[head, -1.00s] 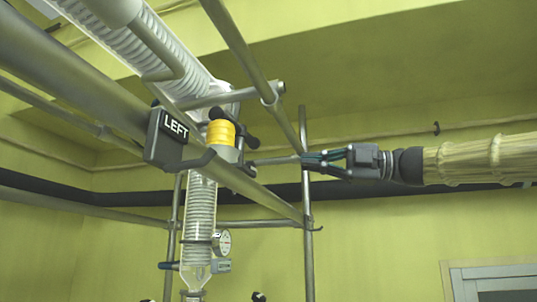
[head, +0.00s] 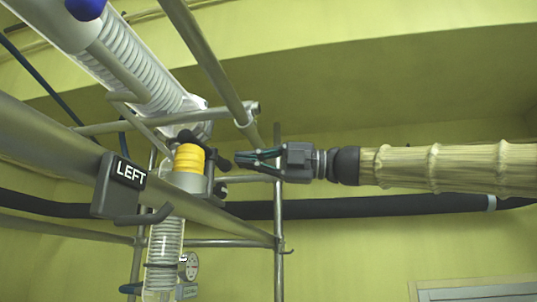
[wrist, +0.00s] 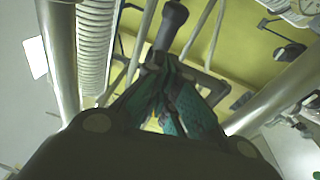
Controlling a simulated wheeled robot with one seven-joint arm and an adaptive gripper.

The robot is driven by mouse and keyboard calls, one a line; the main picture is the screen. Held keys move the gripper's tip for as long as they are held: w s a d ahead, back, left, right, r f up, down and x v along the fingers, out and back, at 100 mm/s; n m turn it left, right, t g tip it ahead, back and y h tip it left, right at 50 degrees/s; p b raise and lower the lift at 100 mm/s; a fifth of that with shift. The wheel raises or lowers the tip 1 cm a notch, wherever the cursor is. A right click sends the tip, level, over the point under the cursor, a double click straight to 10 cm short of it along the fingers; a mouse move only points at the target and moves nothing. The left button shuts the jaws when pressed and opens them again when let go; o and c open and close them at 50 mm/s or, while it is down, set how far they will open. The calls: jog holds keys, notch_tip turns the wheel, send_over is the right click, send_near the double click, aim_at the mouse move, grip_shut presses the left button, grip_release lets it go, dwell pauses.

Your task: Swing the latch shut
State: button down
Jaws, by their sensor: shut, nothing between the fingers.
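A black lever with a rounded knob (head: 220,162) sits beside a yellow ribbed cap (head: 189,158) on the glass reactor; it looks like the latch. In the wrist view a black handle (wrist: 172,22) stands just beyond my fingertips. My gripper (head: 238,158) is shut and empty, with its fingertips close to the right of the knob. It also shows in the wrist view (wrist: 163,78). I cannot tell whether the tips touch the handle, or how far the latch is swung. A dark box marked LEFT (head: 118,183) with a hook is in front, left of the cap.
A thick metal rail (head: 60,143) crosses in front, and thinner bars (head: 215,65) cross above my gripper. An upright post (head: 278,235) stands behind it. The glass coil column (head: 165,243) with a gauge (head: 190,266) hangs below.

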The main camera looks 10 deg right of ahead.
aim_at(223, 162)
jog(key=w, duration=0.1)
jog(key=w+a+p, duration=0.1)
jog(key=shift+w+a+r, duration=0.15)
jog(key=shift+w+r, duration=0.05)
jog(key=shift+w, duration=0.15)
jog(key=shift+w+a, duration=0.2)
jog(key=shift+a, duration=0.1)
